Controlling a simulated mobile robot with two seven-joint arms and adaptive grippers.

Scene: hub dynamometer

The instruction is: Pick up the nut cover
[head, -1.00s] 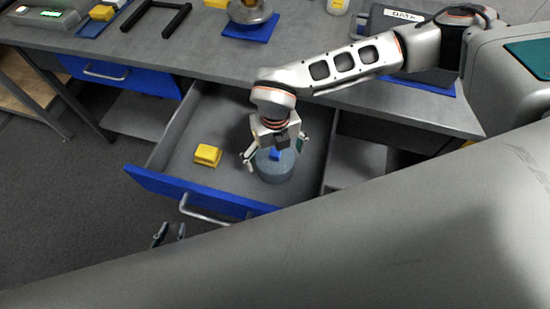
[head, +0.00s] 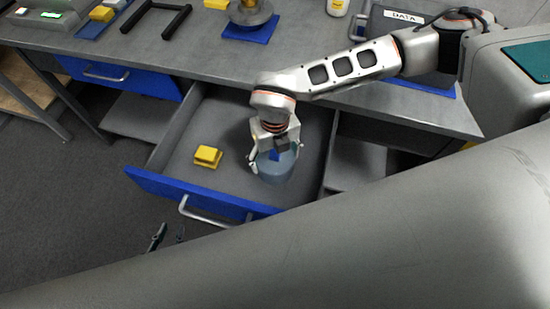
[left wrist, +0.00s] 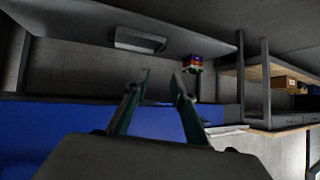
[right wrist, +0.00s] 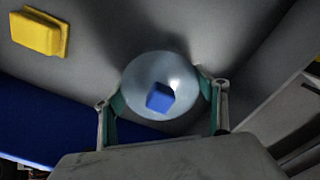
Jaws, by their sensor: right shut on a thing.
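The nut cover (head: 277,172) is a round, translucent grey-blue cup with a blue block on top. It is in the open drawer, towards its right side. My right gripper (head: 274,158) comes down over it from above and is shut on it, one finger on each side. In the right wrist view the nut cover (right wrist: 160,82) sits between the two fingers, with its blue block facing the camera. I cannot tell whether it touches the drawer floor. My left gripper (head: 168,234) is open and empty in front of the drawer; its parted fingers (left wrist: 160,78) show in the left wrist view.
The open drawer (head: 160,183) has a blue front with a metal handle (head: 207,215). A yellow block (head: 208,156) lies left of the nut cover inside it. Above is the grey bench top (head: 190,50), with a metal part on a blue mat (head: 248,33) and a DATA case (head: 405,20).

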